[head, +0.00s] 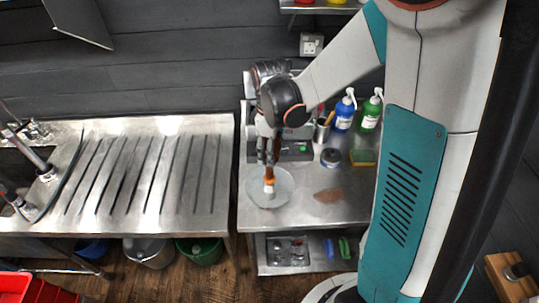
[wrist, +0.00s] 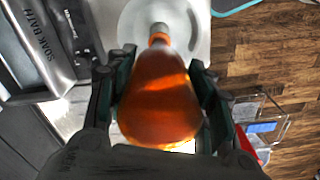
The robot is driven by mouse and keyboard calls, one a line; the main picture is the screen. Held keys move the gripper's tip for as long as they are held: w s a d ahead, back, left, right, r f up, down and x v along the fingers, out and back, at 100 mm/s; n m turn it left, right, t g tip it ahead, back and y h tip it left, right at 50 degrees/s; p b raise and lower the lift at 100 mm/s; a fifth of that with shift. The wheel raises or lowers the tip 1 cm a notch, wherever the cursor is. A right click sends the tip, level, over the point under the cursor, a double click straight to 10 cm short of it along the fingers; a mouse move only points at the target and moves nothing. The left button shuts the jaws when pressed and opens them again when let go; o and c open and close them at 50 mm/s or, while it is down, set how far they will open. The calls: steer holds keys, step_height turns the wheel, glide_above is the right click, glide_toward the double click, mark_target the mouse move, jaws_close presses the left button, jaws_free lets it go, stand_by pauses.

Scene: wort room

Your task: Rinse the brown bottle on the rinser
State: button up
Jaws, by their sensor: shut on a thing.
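My gripper (head: 268,158) is shut on the brown bottle (head: 269,175) above the right-hand steel table. In the wrist view the amber body of the bottle (wrist: 160,95) sits between the two dark fingers, with its neck pointing away from the camera. The bottle is upside down, its pale mouth end low over a round, pale dish that looks like the rinser (head: 283,200). The dish also shows in the wrist view (wrist: 132,38) beyond the neck. I cannot tell whether the mouth touches it.
Behind the gripper stand a blue spray bottle (head: 344,112) and a green one (head: 370,113). The ribbed steel drainboard (head: 150,170) at left is clear.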

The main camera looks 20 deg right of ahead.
steer(key=shift+f+b, duration=0.6)
steer(key=shift+f, duration=0.05)
steer(key=shift+f+b, duration=0.45)
steer(key=shift+r, duration=0.15)
steer(key=shift+r+p, duration=0.75)
steer(key=shift+r, duration=0.3)
stand_by(0.4)
steer(key=shift+r+p, duration=2.2)
steer(key=shift+r, duration=1.25)
steer(key=shift+f, duration=0.1)
